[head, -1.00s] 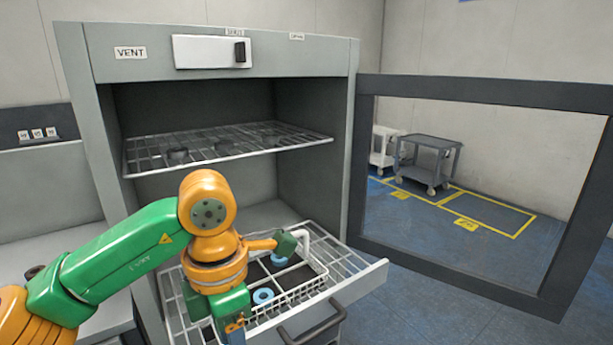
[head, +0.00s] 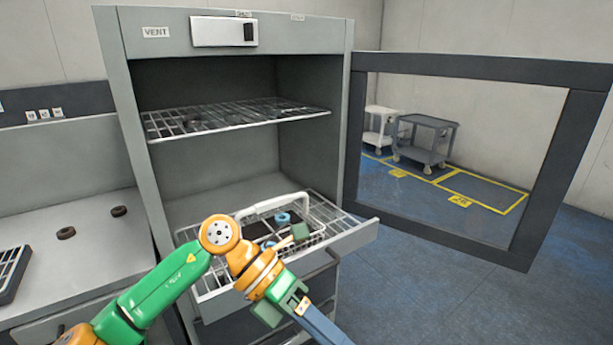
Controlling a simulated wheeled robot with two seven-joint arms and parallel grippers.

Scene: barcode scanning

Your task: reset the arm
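My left arm (head: 160,290), green and orange, comes in from the lower left. It bends at an orange joint in front of the pulled-out rack, and its orange, green and blue far part runs down to the right and leaves the picture at the bottom edge. My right arm and gripper are not in view.
An open grey cabinet (head: 125,110) has a wire shelf (head: 240,115) and a pulled-out lower rack (head: 350,236) carrying a white wire basket and blue rings (head: 283,218). Its windowed door (head: 358,140) is swung right. Dark rings (head: 66,233) lie on the left counter (head: 90,260). Carts (head: 428,140) stand behind.

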